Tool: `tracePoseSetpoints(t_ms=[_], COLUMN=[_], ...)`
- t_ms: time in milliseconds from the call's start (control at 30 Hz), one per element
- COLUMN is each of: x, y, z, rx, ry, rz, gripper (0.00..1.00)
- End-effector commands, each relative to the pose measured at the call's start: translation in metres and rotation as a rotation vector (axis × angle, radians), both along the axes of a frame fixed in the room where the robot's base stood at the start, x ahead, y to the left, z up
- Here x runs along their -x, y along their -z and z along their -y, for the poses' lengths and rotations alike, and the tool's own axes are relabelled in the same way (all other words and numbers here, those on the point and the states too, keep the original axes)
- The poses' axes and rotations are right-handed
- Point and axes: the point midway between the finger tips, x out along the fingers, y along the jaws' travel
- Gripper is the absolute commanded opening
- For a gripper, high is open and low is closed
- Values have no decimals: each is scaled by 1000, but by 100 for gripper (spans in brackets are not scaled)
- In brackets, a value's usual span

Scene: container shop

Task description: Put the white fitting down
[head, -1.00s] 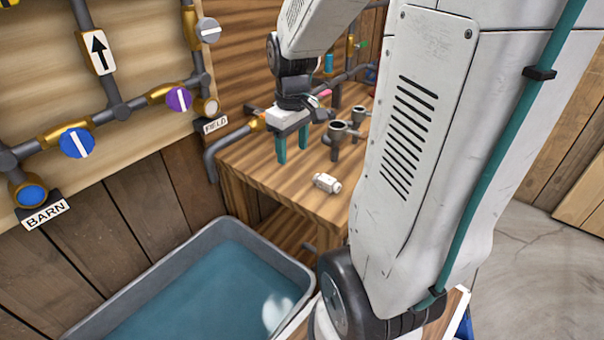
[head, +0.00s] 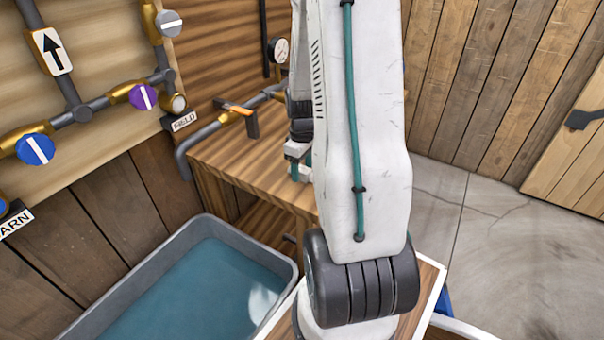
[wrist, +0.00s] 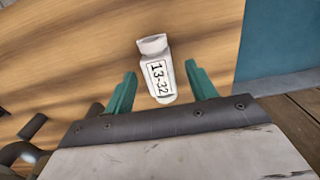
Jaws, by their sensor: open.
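The white fitting (wrist: 155,70) lies on the wooden bench top (wrist: 90,55) in the wrist view, with a label reading 13-32 on its side. My gripper (wrist: 158,82) is open, its teal fingers one on each side of the fitting's lower end with gaps between. The frames do not show clearly how high the fingers are above the bench. In the head view my arm hides the fitting, and only part of my gripper (head: 297,172) shows at the arm's left edge, over the bench (head: 235,155).
A grey tub of water (head: 190,290) stands in front of the bench. A pipe board with a blue valve (head: 36,150) and a purple valve (head: 143,97) is at the left. Dark pipe parts (wrist: 30,140) are at the wrist view's lower left. Concrete floor (head: 500,260) is clear at right.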

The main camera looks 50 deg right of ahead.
Motion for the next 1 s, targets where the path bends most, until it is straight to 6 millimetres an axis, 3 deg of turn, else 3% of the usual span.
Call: tracePoseSetpoints(t_ms=[100, 333, 367, 500, 600, 1000], x=[0, 0, 0, 0, 0, -1], y=[10, 11, 11, 10, 10, 4], z=[0, 0, 0, 0, 0, -1], rx=[-1, 1, 1, 0, 1, 1], ry=[0, 0, 0, 0, 0, -2], rz=[-1, 0, 0, 0, 0, 1], gripper=[56, 56, 51, 12, 4, 4])
